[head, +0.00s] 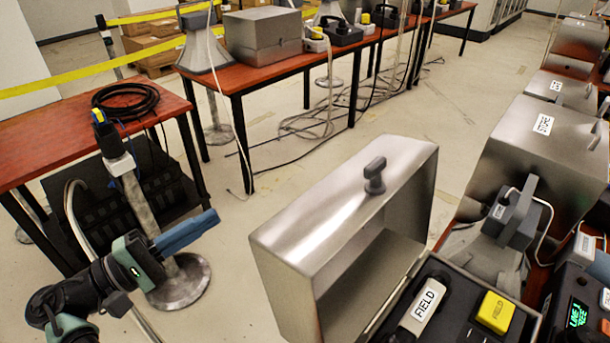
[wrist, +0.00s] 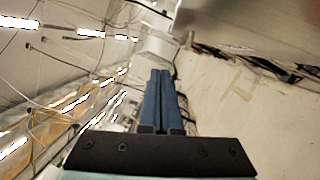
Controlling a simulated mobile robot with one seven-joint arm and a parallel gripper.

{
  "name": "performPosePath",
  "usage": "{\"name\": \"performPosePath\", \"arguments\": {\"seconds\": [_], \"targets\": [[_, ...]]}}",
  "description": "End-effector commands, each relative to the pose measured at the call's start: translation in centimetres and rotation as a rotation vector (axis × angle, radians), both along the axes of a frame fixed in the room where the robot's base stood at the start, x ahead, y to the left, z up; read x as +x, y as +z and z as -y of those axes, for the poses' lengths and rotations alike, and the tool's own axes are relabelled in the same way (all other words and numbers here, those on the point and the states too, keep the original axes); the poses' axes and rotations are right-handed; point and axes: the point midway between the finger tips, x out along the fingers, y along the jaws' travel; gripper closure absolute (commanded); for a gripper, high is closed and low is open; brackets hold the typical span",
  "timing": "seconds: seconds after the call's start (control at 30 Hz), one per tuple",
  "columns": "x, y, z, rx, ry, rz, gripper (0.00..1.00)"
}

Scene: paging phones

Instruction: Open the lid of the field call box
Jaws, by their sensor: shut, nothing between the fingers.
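The field call box is at the lower middle and right of the head view. Its metal lid (head: 290,238) stands raised and tilted up from the base, with a dark knob (head: 375,176) on its outer face. The lid's hinge is mostly hidden.
A metal box labelled STORE (head: 545,150) stands behind the field box at right. A red table (head: 60,140) with a coiled black cable (head: 130,98) is at left. A post with a round metal base (head: 180,285) stands near my gripper. Open floor lies between the table rows.

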Motion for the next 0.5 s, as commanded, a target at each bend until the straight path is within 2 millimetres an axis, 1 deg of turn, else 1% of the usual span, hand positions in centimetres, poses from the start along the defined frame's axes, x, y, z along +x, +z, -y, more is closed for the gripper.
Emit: {"name": "performPosePath", "arguments": {"seconds": [0.03,0.1,0.2,0.37,0.5], "targets": [[1.4,0.8,1.3,0.057,-0.016,0.022,1.0],[2.6,0.7,2.5,0.121,-0.028,0.048,1.0],[3.5,0.5,3.4,0.167,-0.037,0.066,1.0],[4.4,0.5,5.1,0.172,-0.039,0.069,1.0],[5.8,0.7,7.6,0.17,-0.041,0.069,1.0]]}}
